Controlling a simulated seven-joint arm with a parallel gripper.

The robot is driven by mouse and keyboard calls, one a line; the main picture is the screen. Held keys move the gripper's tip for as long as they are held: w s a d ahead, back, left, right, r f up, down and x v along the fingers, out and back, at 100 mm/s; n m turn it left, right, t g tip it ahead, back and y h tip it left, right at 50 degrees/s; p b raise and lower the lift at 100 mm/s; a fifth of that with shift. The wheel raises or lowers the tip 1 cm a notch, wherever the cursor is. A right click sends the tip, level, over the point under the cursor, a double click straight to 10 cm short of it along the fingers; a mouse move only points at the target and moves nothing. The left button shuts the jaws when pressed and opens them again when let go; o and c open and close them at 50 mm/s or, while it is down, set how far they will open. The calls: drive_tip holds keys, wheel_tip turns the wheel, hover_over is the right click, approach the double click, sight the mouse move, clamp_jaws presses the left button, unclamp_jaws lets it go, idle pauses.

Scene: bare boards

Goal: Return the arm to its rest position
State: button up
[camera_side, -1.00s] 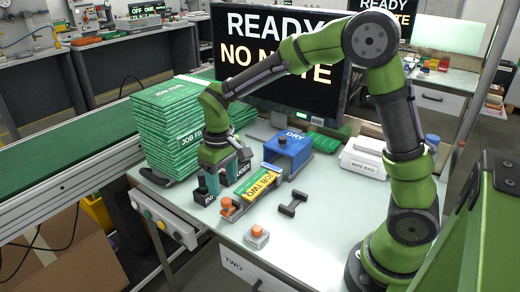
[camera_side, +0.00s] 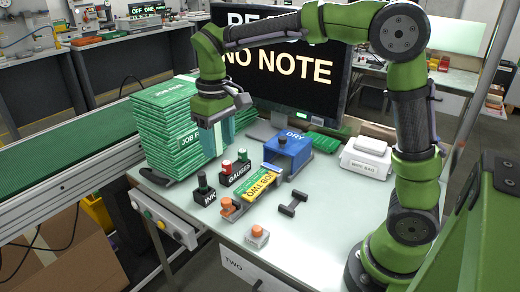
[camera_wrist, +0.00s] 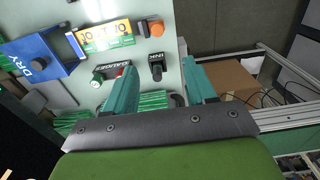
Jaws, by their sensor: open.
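My gripper (camera_side: 216,138) hangs fingers-down in the side view, above the table and in front of the green stack, higher than the gauges block. In the wrist view its two teal fingers (camera_wrist: 162,88) are spread apart with nothing between them. The gauges block (camera_side: 236,172), with a red and a green knob, stands on the table below. The INK block (camera_side: 204,193) with its dark knob stands left of it.
The JOB FIVE stack (camera_side: 170,125) stands left of my gripper, close in the picture. A monitor (camera_side: 290,90) reading NO NOTE stands behind my arm. A blue DRY box (camera_side: 288,152), JOB TWO card (camera_side: 258,184), dark bar (camera_side: 293,203) and wipe box (camera_side: 366,158) occupy the table (camera_side: 325,235).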

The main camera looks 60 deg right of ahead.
drive_tip(key=s+d+m+t+y, duration=0.1)
drive_tip(key=s+m+t, duration=0.1)
drive_tip(key=s, duration=0.6)
drive_tip(key=s+d+r+m+t+y, duration=0.1)
drive_tip(key=s+m+t, duration=0.1)
drive_tip(key=s+t, duration=0.3)
drive_tip(key=s, duration=0.3)
drive_tip(key=shift+s+d+r, duration=0.2)
drive_tip(key=shift+s+d, duration=0.05)
drive_tip(key=shift+d, duration=0.15)
